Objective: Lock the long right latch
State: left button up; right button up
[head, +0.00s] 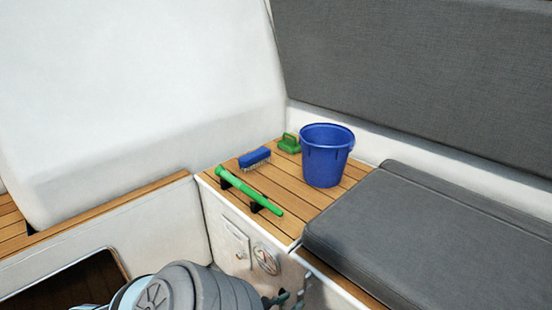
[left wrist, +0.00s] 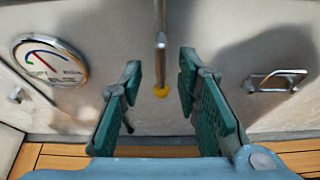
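A long metal bar (left wrist: 160,40) hangs down the white panel in the left wrist view. A round yellow spot (left wrist: 161,90) shows at its lower end. I take this bar for the long latch, though its pivot is out of frame. My left gripper (left wrist: 156,100) is open, with its green-padded fingers on either side of the yellow end, apart from it. Whether it is at the bar's depth is hard to tell. In the head view my left gripper (head: 285,298) shows only partly at the bottom edge, and the bar cannot be made out there. My right gripper is not visible.
A round gauge (head: 265,258) is on the panel left of my gripper. A metal loop handle (left wrist: 277,81) is to the right. On the wooden bench top (head: 290,182) are a blue bucket (head: 325,157), a blue brush (head: 254,158) and a green handle (head: 248,190).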

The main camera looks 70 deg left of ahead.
pick_arm(q)
jog(key=v, duration=0.8)
jog(key=shift+s+r, duration=0.15)
jog(key=shift+s, duration=0.15)
jog(key=shift+d, duration=0.15)
